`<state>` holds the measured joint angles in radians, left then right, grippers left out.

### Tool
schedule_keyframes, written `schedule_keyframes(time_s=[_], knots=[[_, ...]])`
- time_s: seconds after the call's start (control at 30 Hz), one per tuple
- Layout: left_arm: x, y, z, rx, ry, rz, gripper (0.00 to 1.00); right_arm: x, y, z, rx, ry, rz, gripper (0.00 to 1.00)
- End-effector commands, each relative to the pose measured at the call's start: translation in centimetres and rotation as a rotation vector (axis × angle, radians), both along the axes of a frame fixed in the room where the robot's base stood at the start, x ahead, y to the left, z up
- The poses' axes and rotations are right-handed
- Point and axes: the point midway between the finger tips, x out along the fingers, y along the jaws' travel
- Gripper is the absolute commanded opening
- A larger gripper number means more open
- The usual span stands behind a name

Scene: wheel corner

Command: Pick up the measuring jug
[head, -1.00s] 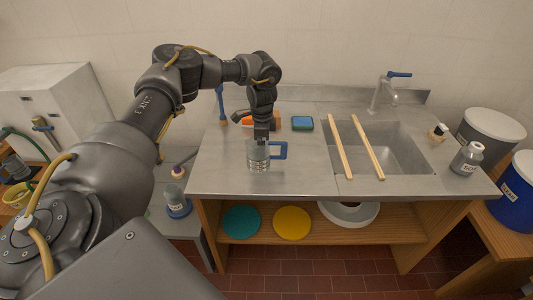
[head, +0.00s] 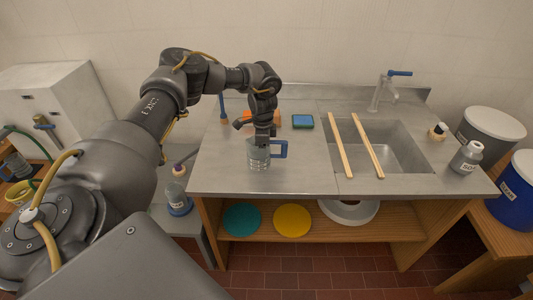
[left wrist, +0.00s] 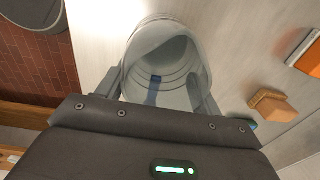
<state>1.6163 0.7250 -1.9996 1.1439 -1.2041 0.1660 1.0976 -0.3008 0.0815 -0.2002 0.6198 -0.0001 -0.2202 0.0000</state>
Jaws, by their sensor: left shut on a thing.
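The measuring jug (head: 258,160) is a clear grey cup with a blue handle (head: 281,149) on its right side. It is upright at the left part of the metal counter in the head view. My left gripper (head: 262,143) comes down from above and is shut on the jug. In the left wrist view the fingers (left wrist: 160,92) lie on both sides of the jug (left wrist: 165,58), and I look into its open top. I cannot tell whether its base touches the counter. My right gripper is not in view.
Behind the jug are an orange block (head: 272,119) and a blue-green sponge (head: 303,121). Two wooden sticks (head: 341,145) lie across the sink (head: 400,150). A grey bottle (head: 467,157) stands at the right.

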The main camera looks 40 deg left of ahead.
Motion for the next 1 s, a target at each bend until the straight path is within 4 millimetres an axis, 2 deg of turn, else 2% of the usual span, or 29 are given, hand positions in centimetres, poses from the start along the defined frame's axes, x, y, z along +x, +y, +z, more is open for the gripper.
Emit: schedule_keyframes(time_s=[0.27, 0.47, 0.63, 0.73, 1.0], knots=[[0.1, 0.0, 0.7, 0.000, -0.001, 0.000, 0.38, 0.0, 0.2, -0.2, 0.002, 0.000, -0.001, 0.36], [0.0, -0.2, 3.4, -0.003, -0.005, -0.001, 0.38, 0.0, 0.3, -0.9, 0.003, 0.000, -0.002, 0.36], [-2.0, -2.8, 6.8, -0.003, -0.007, -0.007, 0.38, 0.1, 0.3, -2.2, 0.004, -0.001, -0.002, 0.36], [-3.2, -4.3, 9.7, 0.001, -0.006, -0.009, 0.38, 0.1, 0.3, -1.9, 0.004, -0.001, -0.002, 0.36], [-6.8, -8.9, 11.7, 0.001, -0.003, -0.006, 0.38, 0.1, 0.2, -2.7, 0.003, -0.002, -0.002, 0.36]])
